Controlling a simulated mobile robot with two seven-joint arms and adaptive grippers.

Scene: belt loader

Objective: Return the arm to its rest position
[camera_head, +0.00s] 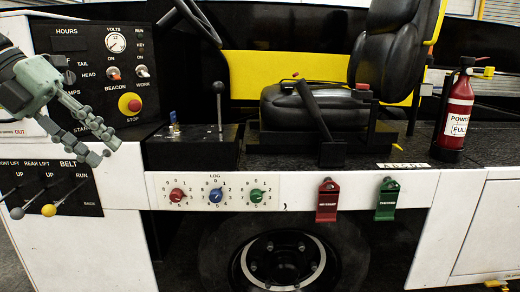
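My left gripper (104,151), grey-green with jointed grey fingers, comes in from the left edge. It is in front of the white and black control panel, below the gauge and knobs. Its two fingers point down and to the right with a gap between them. It looks open, and nothing shows between the fingers. The fingertips appear above and to the right of the belt levers in the picture; I cannot tell how near they are to the panel. My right gripper is not in view.
Below the gripper is a black lever panel (86,198) with a yellow-knobbed lever (49,210). A red stop button (130,104) is close by. Three dials, a red tag (328,200), a green tag (387,199), a seat (315,105) and a fire extinguisher (456,112) are to the right.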

